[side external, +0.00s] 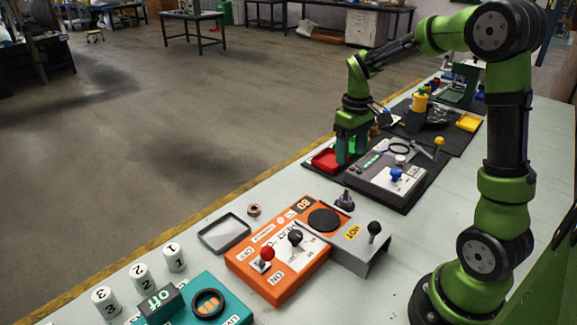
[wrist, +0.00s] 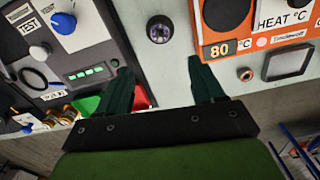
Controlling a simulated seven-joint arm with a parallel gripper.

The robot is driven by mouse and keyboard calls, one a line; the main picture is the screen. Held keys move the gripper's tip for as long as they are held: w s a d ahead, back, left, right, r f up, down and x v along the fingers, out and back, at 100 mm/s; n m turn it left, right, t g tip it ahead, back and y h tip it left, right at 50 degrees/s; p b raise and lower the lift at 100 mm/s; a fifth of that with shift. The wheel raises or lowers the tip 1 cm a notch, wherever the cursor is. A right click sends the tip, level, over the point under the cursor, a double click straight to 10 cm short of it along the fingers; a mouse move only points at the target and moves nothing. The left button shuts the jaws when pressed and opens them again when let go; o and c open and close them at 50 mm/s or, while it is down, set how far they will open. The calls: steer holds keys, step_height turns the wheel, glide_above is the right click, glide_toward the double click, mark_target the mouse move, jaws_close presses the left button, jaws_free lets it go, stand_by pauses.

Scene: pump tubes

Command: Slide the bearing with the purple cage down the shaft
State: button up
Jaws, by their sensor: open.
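A small round metal part (wrist: 159,30) with a dark, purple-tinted middle stands on the bench in the wrist view. In the side view it is a dark, stepped part with a short upright post (side external: 345,200). I cannot clearly separate a bearing with a purple cage from a shaft there. A small reddish-brown ring (side external: 253,210) lies by the orange heater, and it also shows in the wrist view (wrist: 246,74). My gripper (wrist: 158,68) is open with nothing between its fingers. In the side view my gripper (side external: 348,152) points down near the red tray, apart from both parts.
The orange heater (side external: 276,262) with several knobs and a grey bracket (side external: 368,258) stand in front. A shallow grey tray (side external: 224,234) lies left.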

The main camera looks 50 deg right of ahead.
step_height(320, 180, up, 6)
steer(key=shift+r, duration=0.2)
stand_by(0.8)
steer(key=s+a+r+m+t+y, duration=0.1)
steer(key=s+a+t, duration=0.2)
steer(key=a, duration=0.6)
steer(key=s+a+r+m+t+y, duration=0.1)
steer(key=s+a+t, duration=0.3)
steer(key=s+a, duration=0.4)
steer(key=shift+s+a+r+m, duration=0.3)
steer(key=shift+a+r+m, duration=0.1)
steer(key=shift+a, duration=0.05)
